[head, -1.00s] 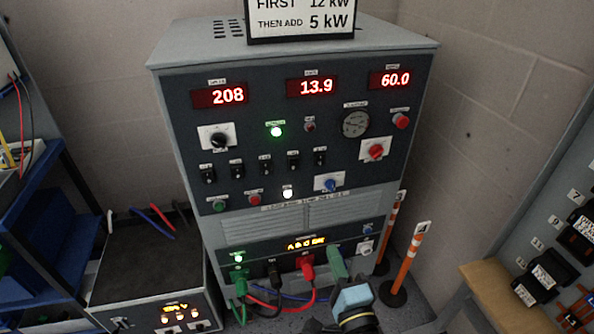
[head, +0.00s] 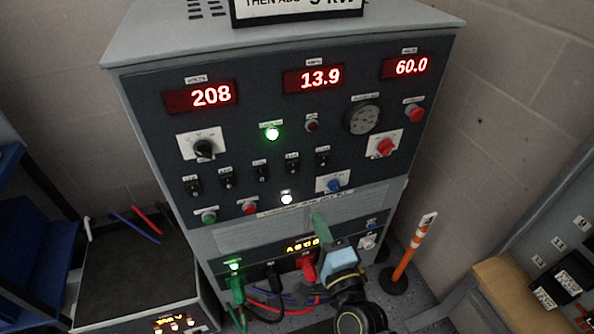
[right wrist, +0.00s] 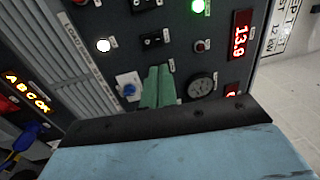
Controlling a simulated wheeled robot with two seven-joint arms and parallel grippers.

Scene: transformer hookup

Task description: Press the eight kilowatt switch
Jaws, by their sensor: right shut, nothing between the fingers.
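A row of several small black switches (head: 261,172) runs across the middle of the grey load bank's front panel (head: 345,150). Their labels are too small to read, so I cannot tell which is the eight kilowatt switch. Two of the switches also show in the right wrist view (right wrist: 151,40). My right gripper (head: 320,222) has green fingers and a light blue body. It is shut and empty, in front of the panel's lower part, below the switch row. In the right wrist view its fingertips (right wrist: 160,72) point toward the panel near the blue knob. My left gripper is not in view.
Red displays (head: 211,96) read 208, 13.9 and 60.0. A green lamp (head: 271,133) and a white lamp (head: 286,198) are lit. Blue (head: 334,185) and red (head: 385,147) knobs sit right of the switches. Cables (head: 270,300) hang below. An orange post (head: 412,250) stands at right.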

